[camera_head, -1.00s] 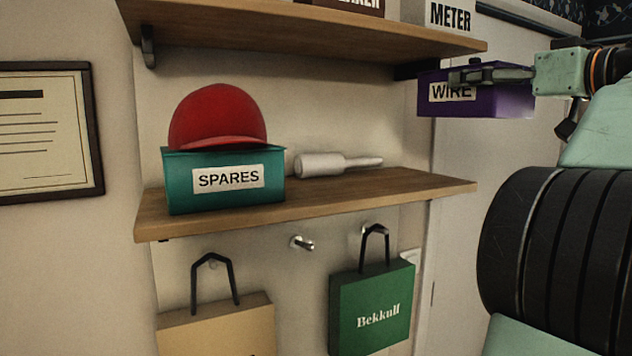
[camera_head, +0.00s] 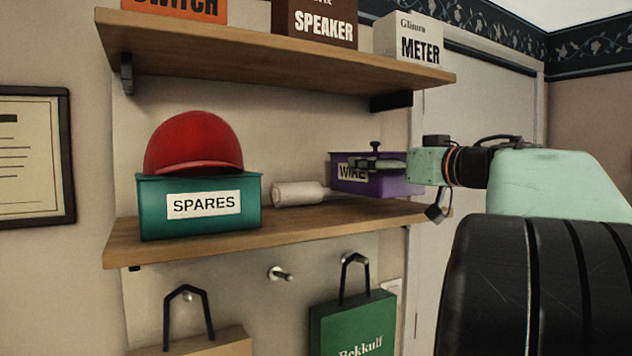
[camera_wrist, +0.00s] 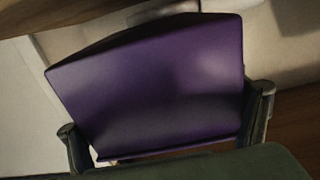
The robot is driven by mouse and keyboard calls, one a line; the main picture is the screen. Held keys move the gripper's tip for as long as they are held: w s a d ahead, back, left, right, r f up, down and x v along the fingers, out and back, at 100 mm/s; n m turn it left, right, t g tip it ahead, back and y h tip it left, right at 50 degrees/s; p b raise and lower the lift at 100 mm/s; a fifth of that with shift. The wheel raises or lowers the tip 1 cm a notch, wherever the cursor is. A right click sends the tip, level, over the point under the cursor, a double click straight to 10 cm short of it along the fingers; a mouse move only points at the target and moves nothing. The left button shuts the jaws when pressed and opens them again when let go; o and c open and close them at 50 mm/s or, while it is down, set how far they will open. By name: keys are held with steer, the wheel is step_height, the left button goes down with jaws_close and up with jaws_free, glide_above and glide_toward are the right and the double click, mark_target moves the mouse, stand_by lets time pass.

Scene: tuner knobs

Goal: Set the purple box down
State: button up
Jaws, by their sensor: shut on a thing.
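The purple box (camera_head: 386,185) has a white label reading WIRE. It is at the right end of the lower wooden shelf (camera_head: 300,228) in the head view, low over the board; I cannot tell whether its base touches. My gripper (camera_head: 368,166) comes from the right and is shut on the box, with a finger across its label. In the wrist view the purple box (camera_wrist: 155,90) fills the middle, between my two fingers (camera_wrist: 168,130). Its far side is hidden.
A teal SPARES box (camera_head: 160,213) with a red cap (camera_head: 195,145) stands on the left of the lower shelf. A white cylinder-like tool (camera_head: 298,194) lies just left of the purple box. The upper shelf (camera_head: 270,62) holds several boxes. Bags hang below on hooks.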

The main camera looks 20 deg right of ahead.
steer(key=shift+a+f, duration=0.1)
steer(key=shift+f, duration=1.35)
steer(key=shift+f, duration=0.2)
steer(key=o, duration=1.2)
steer(key=shift+c, duration=0.2)
steer(key=shift+r, duration=0.1)
